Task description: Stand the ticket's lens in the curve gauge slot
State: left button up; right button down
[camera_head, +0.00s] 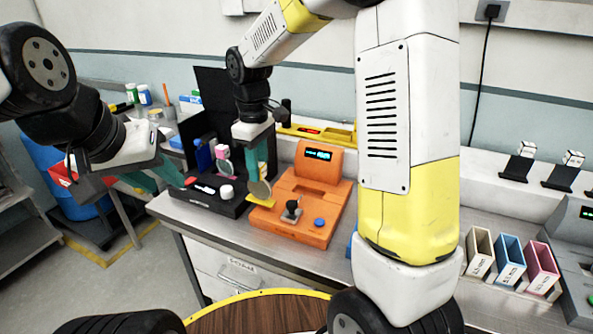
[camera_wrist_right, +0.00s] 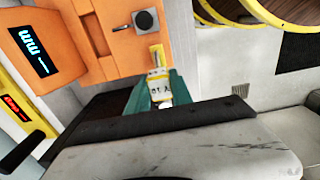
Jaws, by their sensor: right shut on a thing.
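In the right wrist view, a white tab marked "01 A" (camera_wrist_right: 159,90) sits between the fingers of the right gripper (camera_wrist_right: 160,88). The orange curve gauge (camera_head: 310,200) has a lit display, a dark knob and a blue button. A yellow piece (camera_head: 258,201) lies at its left edge, just under the lens; I cannot tell whether the lens sits in a slot there. My left gripper (camera_head: 152,178) is open and empty at the left.
A black tray (camera_head: 207,200) with a pink-topped lens (camera_head: 222,153) and a white knob stands left of the gauge. Coloured bins (camera_head: 510,263) stand at the right. My right arm hides the middle of the bench.

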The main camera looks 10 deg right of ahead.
jog(key=shift+w+d+f, duration=0.8)
jog(key=shift+w+d, duration=0.2)
jog(key=shift+d, duration=1.4)
jog(key=shift+w+d+f, duration=0.85)
jog(key=shift+w+d, duration=0.1)
jog(key=shift+d, duration=1.4)
jog(key=shift+w+d+f, duration=0.8)
jog(key=shift+w+d, duration=0.2)
jog(key=shift+d, duration=1.4)
jog(key=shift+f, duration=0.1)
jog(key=c, duration=1.1)
grip_release()
jog(key=shift+c, duration=0.2)
notch_tip(320, 180, up, 12)
jog(key=s+a+r+m+t+y, duration=0.1)
jog(key=s+m, duration=0.4)
jog(key=s, duration=0.7)
jog(key=s+a+r+m+t+y, duration=0.1)
jog(key=s+r+m+t, duration=0.2)
jog(key=s, duration=0.9)
jog(key=m+t, duration=0.2)
jog(key=shift+m, duration=0.3)
